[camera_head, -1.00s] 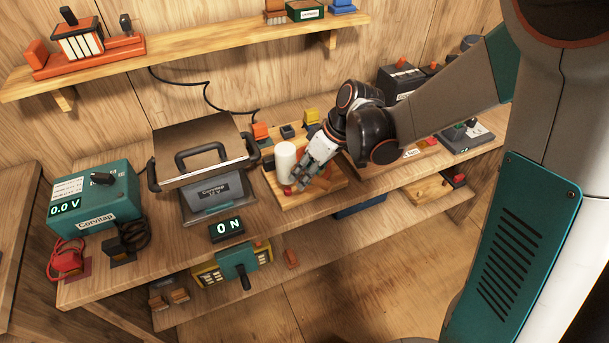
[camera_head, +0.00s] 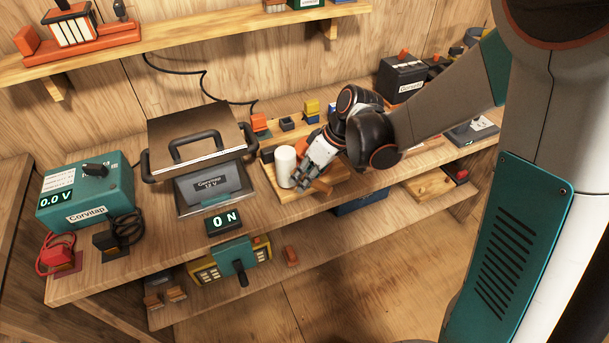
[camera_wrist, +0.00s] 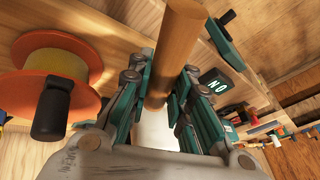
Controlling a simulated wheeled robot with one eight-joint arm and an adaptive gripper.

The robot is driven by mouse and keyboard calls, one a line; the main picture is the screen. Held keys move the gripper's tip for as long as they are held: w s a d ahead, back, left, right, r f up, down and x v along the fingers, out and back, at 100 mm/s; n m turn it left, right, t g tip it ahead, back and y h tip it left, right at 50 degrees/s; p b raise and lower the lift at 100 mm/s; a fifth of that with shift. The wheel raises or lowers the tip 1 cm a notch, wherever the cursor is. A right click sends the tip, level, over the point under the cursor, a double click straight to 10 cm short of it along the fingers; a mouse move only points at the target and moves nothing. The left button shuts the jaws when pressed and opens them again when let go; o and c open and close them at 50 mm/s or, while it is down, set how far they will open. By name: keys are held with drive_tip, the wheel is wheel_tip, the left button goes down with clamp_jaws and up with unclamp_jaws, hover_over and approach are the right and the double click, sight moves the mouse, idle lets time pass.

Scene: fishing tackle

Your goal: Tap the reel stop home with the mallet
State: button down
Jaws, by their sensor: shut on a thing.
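My gripper (camera_head: 312,178) is low over a small wooden board (camera_head: 295,194) on the bench. In the wrist view its fingers (camera_wrist: 160,88) are shut on a round wooden handle (camera_wrist: 178,40), which I take to be the mallet's. The handle's brown wood also shows beside the fingers in the head view (camera_head: 321,186). An upright white cylinder (camera_head: 285,166) stands just left of the gripper; it looks like the mallet head, but the join is hidden. A reel with orange flange and yellow spool (camera_wrist: 62,75) is left in the wrist view. I cannot make out the reel stop.
A display (camera_head: 225,222) reading 0 N sits at the bench front. A hot-plate-like press (camera_head: 200,140) and a teal power supply (camera_head: 90,192) stand to the left. Small blocks (camera_head: 288,124) line the back. A dark battery box (camera_head: 402,80) stands behind my arm.

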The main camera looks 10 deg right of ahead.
drive_tip(key=shift+r+p, duration=1.75)
drive_tip(key=shift+r, duration=0.35)
drive_tip(key=shift+r+p, duration=1.5)
drive_tip(key=shift+r, duration=0.55)
drive_tip(key=shift+d+f, duration=0.1)
